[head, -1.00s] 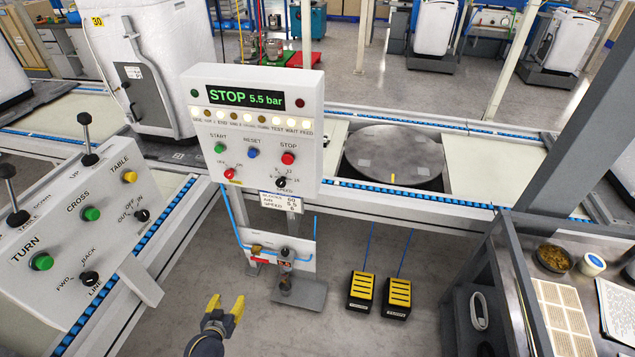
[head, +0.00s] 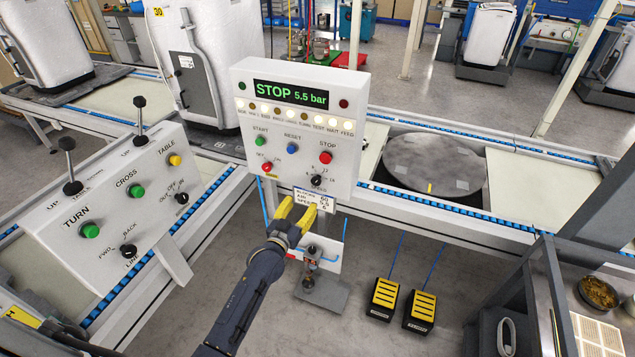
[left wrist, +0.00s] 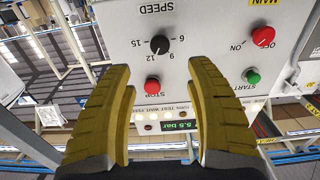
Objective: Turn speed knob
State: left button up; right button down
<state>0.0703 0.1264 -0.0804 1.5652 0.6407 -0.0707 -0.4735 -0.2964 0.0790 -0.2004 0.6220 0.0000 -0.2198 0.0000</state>
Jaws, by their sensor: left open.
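The speed knob (head: 316,181) is a small black dial low on the right of the white control box (head: 346,132) in the head view. In the left wrist view the black knob (left wrist: 159,45) shows upside down beside the word SPEED, with numbers around it. My left gripper (head: 296,211) has yellow fingers and is open and empty, just below the box's lower edge. In the left wrist view its fingers (left wrist: 160,100) stand apart, with the knob beyond them, between and above the tips. The knob is not touched. My right gripper is not in view.
Close to the knob are the red STOP button (head: 326,157), blue RESET button (head: 292,148), green START button (head: 261,141) and red switch (head: 267,168). A paper label (head: 315,199) hangs under the box. A second panel (head: 110,205) with levers stands left.

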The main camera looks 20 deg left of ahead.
aim_at(315, 183)
pick_arm(q)
jog(key=w, duration=0.4)
jog(key=w+d, duration=0.1)
jog(key=w, duration=0.8)
jog(key=shift+d, duration=0.2)
jog(key=shift+o, duration=0.3)
grip_shut()
